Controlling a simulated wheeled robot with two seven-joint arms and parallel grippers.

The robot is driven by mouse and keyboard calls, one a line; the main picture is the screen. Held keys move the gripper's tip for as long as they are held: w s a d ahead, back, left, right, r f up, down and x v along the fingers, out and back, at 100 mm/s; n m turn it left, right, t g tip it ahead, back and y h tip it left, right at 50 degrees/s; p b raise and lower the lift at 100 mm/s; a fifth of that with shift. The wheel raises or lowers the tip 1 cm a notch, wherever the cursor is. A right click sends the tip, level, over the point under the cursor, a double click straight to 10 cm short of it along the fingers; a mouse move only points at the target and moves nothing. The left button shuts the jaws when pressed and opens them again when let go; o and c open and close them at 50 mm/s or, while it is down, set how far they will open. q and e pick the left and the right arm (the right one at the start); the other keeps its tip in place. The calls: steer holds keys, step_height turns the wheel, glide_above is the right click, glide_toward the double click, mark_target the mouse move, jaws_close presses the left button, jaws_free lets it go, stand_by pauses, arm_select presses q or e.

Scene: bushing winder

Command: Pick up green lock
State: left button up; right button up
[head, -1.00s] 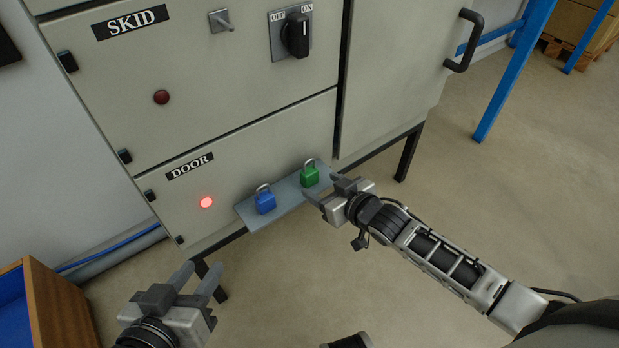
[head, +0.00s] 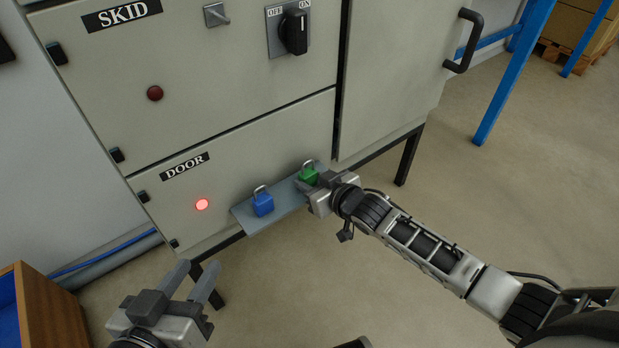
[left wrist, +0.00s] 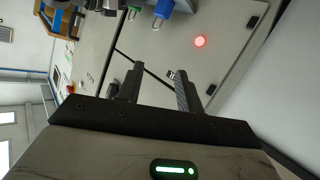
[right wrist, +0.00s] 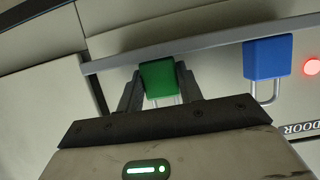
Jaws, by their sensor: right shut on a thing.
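The green lock (head: 308,174) stands on a small grey shelf (head: 277,216) on the front of the cabinet, its shackle up. My right gripper (head: 311,183) is at the shelf and shut on the green lock. In the right wrist view the green lock (right wrist: 158,78) sits between the two fingers (right wrist: 160,92), its body partly past the fingertips. My left gripper (head: 193,280) is open and empty, low at the left, away from the shelf; its spread fingers also show in the left wrist view (left wrist: 157,92).
A blue lock (head: 263,205) stands on the same shelf, left of the green one. The grey cabinet (head: 240,120) rises behind, with a lit red lamp (head: 202,204) and a rotary switch (head: 293,32). A wooden box (head: 50,310) is at lower left.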

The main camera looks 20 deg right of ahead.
mark_target(312, 172)
steer(key=shift+r, duration=0.15)
